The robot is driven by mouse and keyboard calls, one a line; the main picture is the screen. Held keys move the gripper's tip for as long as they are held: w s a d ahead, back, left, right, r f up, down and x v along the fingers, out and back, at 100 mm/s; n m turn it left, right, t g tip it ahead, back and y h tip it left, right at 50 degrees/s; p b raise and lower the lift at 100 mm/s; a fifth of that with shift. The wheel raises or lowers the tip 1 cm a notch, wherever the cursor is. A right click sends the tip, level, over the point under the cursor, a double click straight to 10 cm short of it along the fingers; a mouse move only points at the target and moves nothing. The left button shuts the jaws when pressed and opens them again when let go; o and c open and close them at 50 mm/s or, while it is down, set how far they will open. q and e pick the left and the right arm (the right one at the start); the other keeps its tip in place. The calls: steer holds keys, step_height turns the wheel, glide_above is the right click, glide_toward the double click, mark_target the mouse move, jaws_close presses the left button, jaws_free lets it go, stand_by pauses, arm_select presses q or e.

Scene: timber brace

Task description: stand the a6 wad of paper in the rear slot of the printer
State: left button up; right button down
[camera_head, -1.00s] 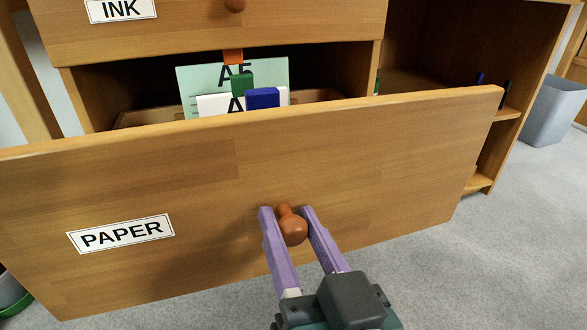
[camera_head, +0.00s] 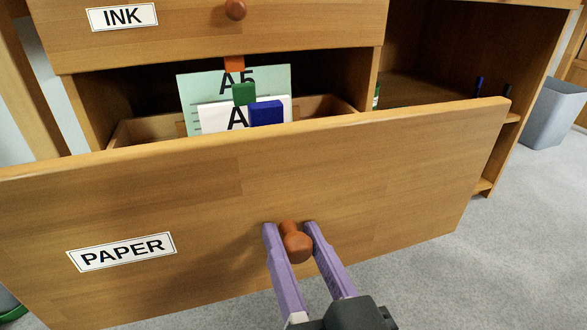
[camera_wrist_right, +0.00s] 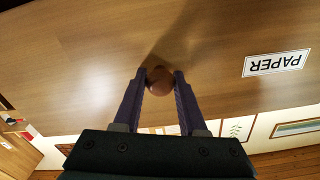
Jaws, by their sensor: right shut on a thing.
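My right gripper (camera_head: 292,243) is shut on the round wooden knob (camera_head: 298,247) of the drawer labelled PAPER (camera_head: 330,165). The right wrist view also shows the fingers on either side of the knob (camera_wrist_right: 159,80). The drawer stands partly open. Inside it, wads of paper stand upright: a green one marked A5 (camera_head: 195,92) at the back and a white one (camera_head: 212,118) in front, whose label is partly hidden. Orange, green and blue clips or tabs sit at their tops. The printer is not in view, and my left gripper is not in view.
A drawer labelled INK (camera_head: 200,35) with its own knob (camera_head: 235,9) is shut above. Open shelves (camera_head: 430,80) are to the right, holding small dark items. A grey bin (camera_head: 553,112) stands on the carpet at the right. The floor at lower right is clear.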

steer(key=shift+p+v, duration=0.35)
steer(key=shift+v, duration=0.7)
steer(key=shift+s+d, duration=0.1)
steer(key=shift+s, duration=0.25)
steer(key=shift+w, duration=0.1)
steer(key=c, duration=0.8)
jaws_free()
steer(key=shift+w, duration=0.1)
steer(key=o, duration=0.3)
steer(key=shift+o, duration=0.2)
